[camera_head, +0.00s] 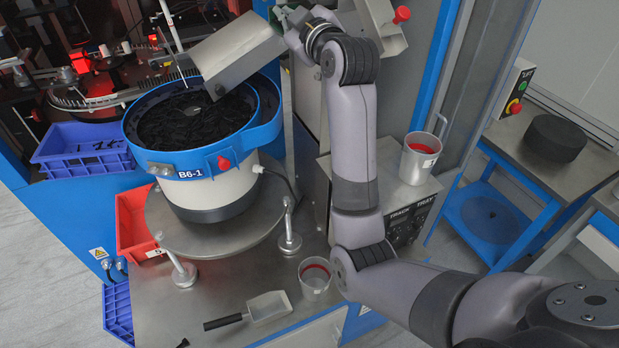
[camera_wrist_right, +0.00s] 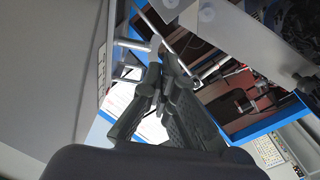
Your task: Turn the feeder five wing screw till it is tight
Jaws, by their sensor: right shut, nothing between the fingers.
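I cannot pick out the feeder five wing screw with certainty in either view. In the right wrist view, my right gripper (camera_wrist_right: 158,64) is shut and empty, its dark fingers pressed together. A silver metal fitting with a short bar (camera_wrist_right: 130,46) sits just left of the fingertips; I cannot tell whether they touch or whether it is the screw. In the head view, my right arm reaches up to the metal hopper chute (camera_head: 238,52), and its gripper is mostly hidden at the top edge. The blue bowl feeder (camera_head: 195,160) marked B6-1 holds black parts. My left gripper is not in view.
A red knob (camera_head: 401,14) shows right of my wrist. A cup (camera_head: 419,158) stands on the control box and another cup (camera_head: 315,278) on the steel bench. A scoop (camera_head: 268,306) lies there too. Blue (camera_head: 82,150) and red (camera_head: 133,222) bins are at left.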

